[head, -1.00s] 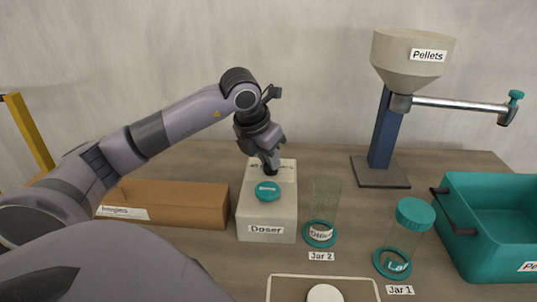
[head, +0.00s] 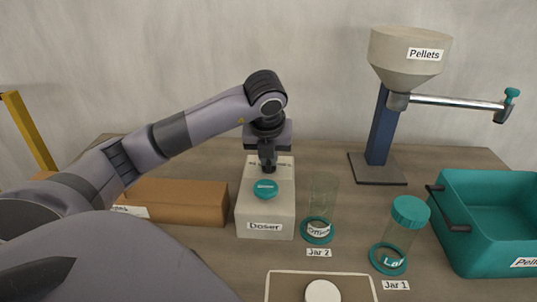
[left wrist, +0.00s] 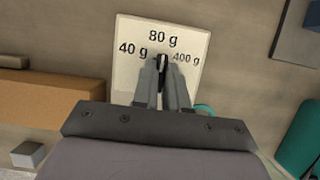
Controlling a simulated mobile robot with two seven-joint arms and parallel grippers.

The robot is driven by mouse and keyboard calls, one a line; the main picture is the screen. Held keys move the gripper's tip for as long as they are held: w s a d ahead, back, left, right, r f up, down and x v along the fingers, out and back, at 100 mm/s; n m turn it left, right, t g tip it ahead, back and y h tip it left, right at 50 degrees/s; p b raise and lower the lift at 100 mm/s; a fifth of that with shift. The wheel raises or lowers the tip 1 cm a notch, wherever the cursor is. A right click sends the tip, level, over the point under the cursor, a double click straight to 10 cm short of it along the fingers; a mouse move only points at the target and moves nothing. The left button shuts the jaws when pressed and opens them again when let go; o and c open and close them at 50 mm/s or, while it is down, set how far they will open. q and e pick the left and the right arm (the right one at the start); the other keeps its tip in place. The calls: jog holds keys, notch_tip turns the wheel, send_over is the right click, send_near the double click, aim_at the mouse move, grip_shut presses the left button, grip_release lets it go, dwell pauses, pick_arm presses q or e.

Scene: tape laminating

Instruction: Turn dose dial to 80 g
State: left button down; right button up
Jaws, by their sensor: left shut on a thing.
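The white doser box (head: 266,212) stands on the table in the middle of the head view, with a teal round part on its top (head: 265,189). My left gripper (head: 268,167) points down over the plate. In the left wrist view its fingers (left wrist: 163,75) are shut on the dark dose dial (left wrist: 163,58), whose visible end points up towards the 80 g mark. The fingers hide the rest of the dial. My right gripper is not in view.
Jar 2 (head: 323,195) stands close right of the doser. Jar 1 (head: 401,235) with a teal lid, a teal crate (head: 470,240) and the pellet hopper (head: 408,55) are further right. A cardboard box (head: 180,202) lies left. A tray (head: 285,292) is in front.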

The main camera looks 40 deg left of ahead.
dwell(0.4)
pick_arm(q)
jog(key=c, duration=1.2)
grip_release()
jog(key=shift+o, duration=0.2)
jog(key=v, duration=0.7)
jog(key=shift+p, duration=0.45)
jog(key=shift+r, duration=0.1)
